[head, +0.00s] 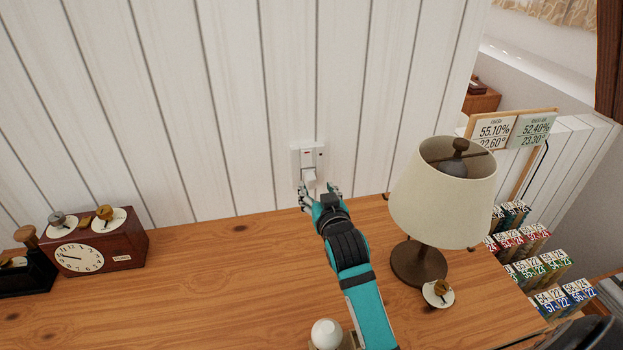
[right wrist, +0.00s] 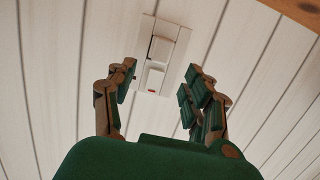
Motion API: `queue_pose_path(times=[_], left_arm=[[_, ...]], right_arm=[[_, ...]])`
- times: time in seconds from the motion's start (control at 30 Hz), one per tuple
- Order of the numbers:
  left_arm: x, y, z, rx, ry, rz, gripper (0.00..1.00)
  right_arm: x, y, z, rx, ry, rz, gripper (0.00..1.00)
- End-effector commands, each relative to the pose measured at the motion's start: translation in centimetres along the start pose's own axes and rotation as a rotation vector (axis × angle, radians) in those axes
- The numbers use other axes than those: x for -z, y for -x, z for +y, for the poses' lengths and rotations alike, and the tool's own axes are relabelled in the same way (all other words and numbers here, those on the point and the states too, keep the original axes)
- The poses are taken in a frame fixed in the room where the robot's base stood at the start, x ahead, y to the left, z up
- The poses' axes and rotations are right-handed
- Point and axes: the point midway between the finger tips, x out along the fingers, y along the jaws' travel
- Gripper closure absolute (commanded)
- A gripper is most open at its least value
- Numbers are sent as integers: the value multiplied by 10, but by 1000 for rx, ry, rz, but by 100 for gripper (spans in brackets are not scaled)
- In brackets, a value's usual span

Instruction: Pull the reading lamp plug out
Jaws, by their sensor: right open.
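A white wall socket plate (head: 320,157) is on the white plank wall just above the desk, with a small red mark at its upper left. A white plug (head: 309,177) sits at its lower part. In the right wrist view the plug (right wrist: 161,48) and a rocker switch (right wrist: 155,77) show on the plate. My right gripper (head: 320,190) is open at the plug, its fingers to either side; in the right wrist view the fingers (right wrist: 162,72) are apart with nothing gripped. The reading lamp (head: 442,200), with a cream shade and dark base, stands on the desk to the right. My left gripper is not in view.
The wooden desk (head: 220,270) is mostly clear in the middle. A red-brown clock box (head: 125,240) stands at the left, a small round dial (head: 438,294) lies by the lamp base, and a white rounded thing (head: 326,334) is at the front. Several numbered boxes (head: 540,265) are beyond the right edge.

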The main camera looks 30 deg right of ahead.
Motion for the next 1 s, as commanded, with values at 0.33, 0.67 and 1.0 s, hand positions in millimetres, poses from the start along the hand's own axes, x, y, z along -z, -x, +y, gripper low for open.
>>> queue_pose_path(times=[0.33, 0.67, 1.0], left_arm=[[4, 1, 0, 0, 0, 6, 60], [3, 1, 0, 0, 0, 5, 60], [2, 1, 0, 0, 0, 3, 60]], right_arm=[[0, -59, 0, 0, 0, -1, 48], [0, -72, 0, 0, -1, -1, 48], [0, -72, 0, 0, 0, -1, 73]])
